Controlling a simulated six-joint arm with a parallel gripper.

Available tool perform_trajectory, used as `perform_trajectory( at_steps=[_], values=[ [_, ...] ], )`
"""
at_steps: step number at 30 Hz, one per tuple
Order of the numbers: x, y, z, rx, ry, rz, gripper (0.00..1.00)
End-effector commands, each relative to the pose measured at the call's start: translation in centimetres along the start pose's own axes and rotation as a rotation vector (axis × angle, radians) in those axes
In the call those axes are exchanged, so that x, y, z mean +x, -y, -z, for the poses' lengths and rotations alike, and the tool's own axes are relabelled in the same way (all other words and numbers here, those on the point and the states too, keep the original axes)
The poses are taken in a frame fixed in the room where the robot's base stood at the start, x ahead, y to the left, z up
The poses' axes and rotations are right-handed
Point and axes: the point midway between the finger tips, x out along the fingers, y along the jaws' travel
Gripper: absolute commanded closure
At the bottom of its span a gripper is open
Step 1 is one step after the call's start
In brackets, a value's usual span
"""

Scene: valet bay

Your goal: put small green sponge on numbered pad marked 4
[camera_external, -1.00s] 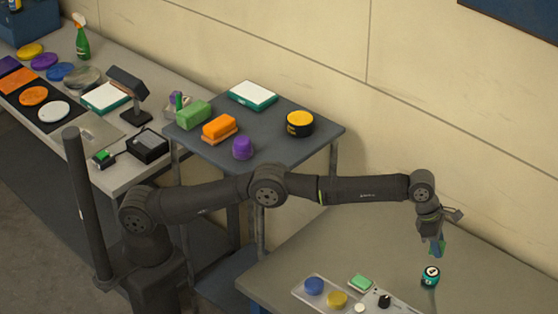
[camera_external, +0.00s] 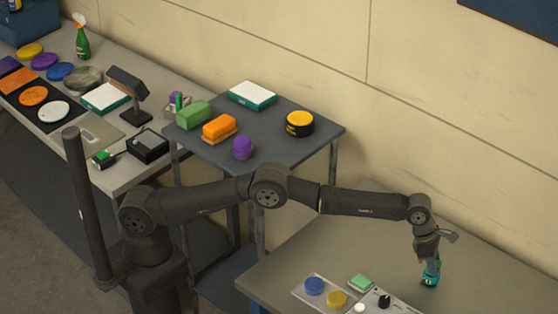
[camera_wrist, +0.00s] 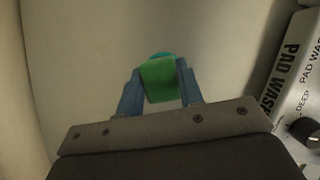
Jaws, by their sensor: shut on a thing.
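My gripper (camera_external: 432,264) points down above the right-hand table, its blue fingers shut on a small green sponge. The sponge (camera_wrist: 160,82) shows between the fingers in the wrist view.
A panel lettered "PAD WASH" (camera_wrist: 292,72) stands right in the wrist view. A clear tray with a blue disc (camera_external: 314,286) and a yellow disc (camera_external: 337,299), and a green-and-white block (camera_external: 361,283), lie left of my gripper. The table behind is bare.

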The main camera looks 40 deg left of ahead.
Motion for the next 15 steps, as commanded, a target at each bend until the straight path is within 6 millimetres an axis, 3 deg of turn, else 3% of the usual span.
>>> perform_trajectory(
  at_steps=[5, 6, 9, 15],
  values=[
    [0.30, 0.00, 0.14, 0.000, -0.001, 0.000, 0.88],
    [0.35, 0.00, 0.15, 0.000, -0.001, 0.000, 0.64],
    [0.31, 0.00, 0.13, 0.000, 0.000, 0.000, 0.45],
    [0.31, 0.00, 0.13, 0.000, 0.000, 0.000, 0.45]
  ],
)
